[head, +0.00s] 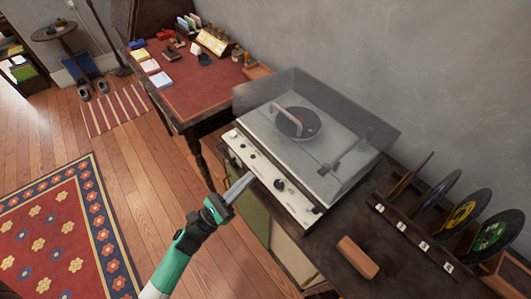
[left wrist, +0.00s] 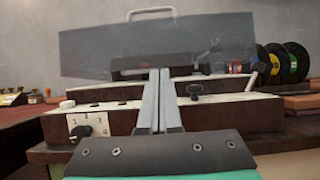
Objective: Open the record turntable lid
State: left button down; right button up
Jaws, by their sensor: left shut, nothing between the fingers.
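The record turntable (head: 262,160) sits on a dark cabinet, its pale control panel facing my left arm. Its translucent grey lid (head: 362,128) is raised at a tilt, with the handle edge well above the base; the lid also shows in the left wrist view (left wrist: 100,52). The lid handle (head: 287,119) is a pale bar, at the top of the lid in the left wrist view (left wrist: 150,11). A dark record shows through the lid. My left gripper (head: 249,178) is shut and empty at the front panel, below the handle; contact is unclear. My right gripper is out of view.
Several records (head: 462,214) stand in a rack right of the turntable. A brown block (head: 357,257) lies on the cabinet in front of them. A red-topped desk (head: 205,92) with small items adjoins at the left. A grey wall is behind. Open floor lies left.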

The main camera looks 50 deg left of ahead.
aim_at(279, 139)
pick_arm(q)
jog(key=x, duration=0.6)
jog(key=shift+a+r, duration=0.1)
jog(key=shift+r, duration=0.05)
jog(key=r, duration=0.1)
jog(key=w+r+p, duration=0.1)
jog(key=shift+r, duration=0.35)
jog(key=shift+w+r, duration=0.25)
jog(key=shift+r, duration=0.3)
jog(key=shift+r+p, duration=0.1)
jog(key=shift+p, duration=0.45)
dwell(0.5)
